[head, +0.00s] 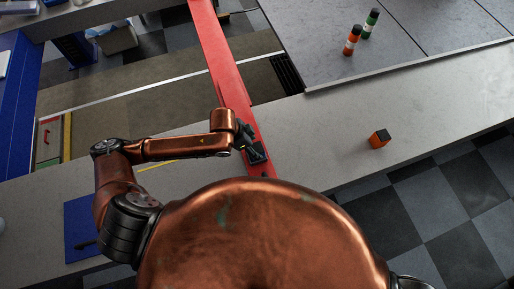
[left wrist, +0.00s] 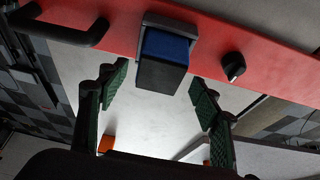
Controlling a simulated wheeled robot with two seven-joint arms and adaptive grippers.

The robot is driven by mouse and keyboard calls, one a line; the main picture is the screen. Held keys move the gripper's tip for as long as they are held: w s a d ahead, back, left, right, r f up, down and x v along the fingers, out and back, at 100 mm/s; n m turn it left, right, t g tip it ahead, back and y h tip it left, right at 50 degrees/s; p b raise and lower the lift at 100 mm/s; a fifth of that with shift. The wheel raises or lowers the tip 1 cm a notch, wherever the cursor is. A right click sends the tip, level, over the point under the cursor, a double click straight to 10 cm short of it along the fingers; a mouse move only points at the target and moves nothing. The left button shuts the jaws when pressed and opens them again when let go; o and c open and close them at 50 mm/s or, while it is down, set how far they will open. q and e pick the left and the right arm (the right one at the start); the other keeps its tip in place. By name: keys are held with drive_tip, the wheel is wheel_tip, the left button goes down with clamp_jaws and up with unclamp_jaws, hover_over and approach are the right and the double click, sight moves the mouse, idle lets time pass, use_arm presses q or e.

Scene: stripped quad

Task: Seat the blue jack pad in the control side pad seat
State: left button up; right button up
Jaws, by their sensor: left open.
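The blue jack pad (left wrist: 166,45), a blue block with a dark end face, sits in a grey-framed seat (left wrist: 150,22) on the red beam (left wrist: 258,50) in the left wrist view. How deep it sits I cannot tell. In the head view a dark square seat (head: 257,153) shows near the close end of the beam. My left gripper (left wrist: 161,95) is open and empty, its green-padded fingers apart, one on each side of the pad and short of it. In the head view the left gripper (head: 245,139) is just above the seat. My right gripper is out of view.
A black handle (left wrist: 68,30) and a black knob (left wrist: 233,67) stick out of the beam on either side of the seat. An orange block with a dark top (head: 377,140) lies on the pale bench. Two small bottles (head: 352,40) stand farther back. The bench between is clear.

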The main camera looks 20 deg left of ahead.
use_arm(q)
drive_tip(key=v, duration=0.9)
drive_tip(key=shift+s, duration=0.1)
